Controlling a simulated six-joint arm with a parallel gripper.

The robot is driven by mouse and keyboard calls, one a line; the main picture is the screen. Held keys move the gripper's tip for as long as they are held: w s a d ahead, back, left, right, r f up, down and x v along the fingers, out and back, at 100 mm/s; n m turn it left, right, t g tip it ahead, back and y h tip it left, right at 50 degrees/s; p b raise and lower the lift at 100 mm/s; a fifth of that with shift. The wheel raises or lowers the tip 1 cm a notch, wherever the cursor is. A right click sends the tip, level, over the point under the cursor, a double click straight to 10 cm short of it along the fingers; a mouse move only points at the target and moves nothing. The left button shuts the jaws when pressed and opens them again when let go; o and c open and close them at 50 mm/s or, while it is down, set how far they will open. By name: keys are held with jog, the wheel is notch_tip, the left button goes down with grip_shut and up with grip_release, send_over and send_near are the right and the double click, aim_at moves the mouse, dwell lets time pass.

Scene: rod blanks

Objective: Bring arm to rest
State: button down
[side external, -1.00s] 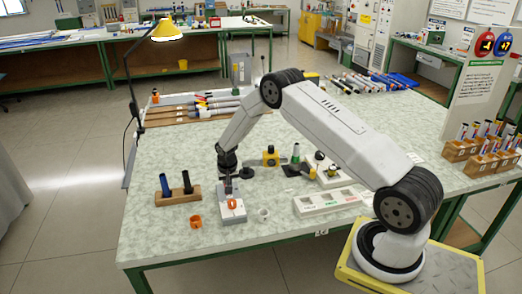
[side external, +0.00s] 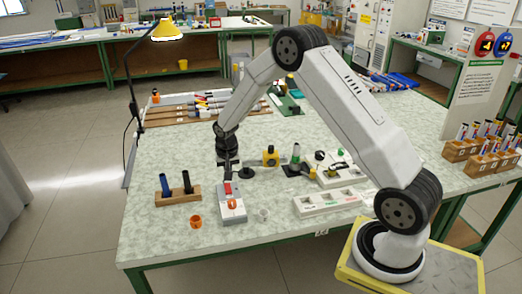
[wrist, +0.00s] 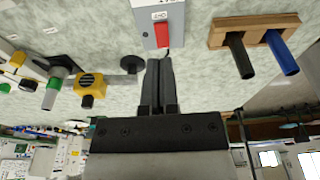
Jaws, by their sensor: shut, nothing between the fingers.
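My gripper (side external: 228,170) is shut and empty above the bench, just behind and above a grey switch box (side external: 234,214). In the wrist view its two dark fingers (wrist: 160,65) lie together, pointing at the box. The box has a red switch (side external: 228,188) at its far end and an orange mark nearer the front. The red switch also shows in the wrist view (wrist: 170,36). The fingers appear clear of the box, though the exact gap is hard to judge.
A wooden block (side external: 180,197) with black and blue rods stands left of the box. An orange ring (side external: 196,222) and a clear ring (side external: 263,215) flank it. A white tray (side external: 325,203) and yellow fixture (side external: 271,157) are to the right.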

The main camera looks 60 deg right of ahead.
jog(key=shift+s+a+r, duration=0.3)
jog(key=shift+a+r, duration=0.05)
jog(key=shift+r, duration=0.25)
jog(key=s+a+r+n, duration=0.3)
jog(key=s+a, duration=0.1)
jog(key=s, duration=0.2)
jog(key=s+a+r+n+y, duration=0.1)
jog(key=s+a+r+n, duration=0.1)
jog(key=s+a, duration=0.3)
jog(key=s+a+r+n+t, duration=0.1)
jog(key=s+a+r+n, duration=0.2)
jog(key=s, duration=0.6)
jog(key=shift+s+a+r+n+y, duration=0.3)
jog(key=shift+a+n, duration=0.2)
jog(key=shift+a, duration=0.7)
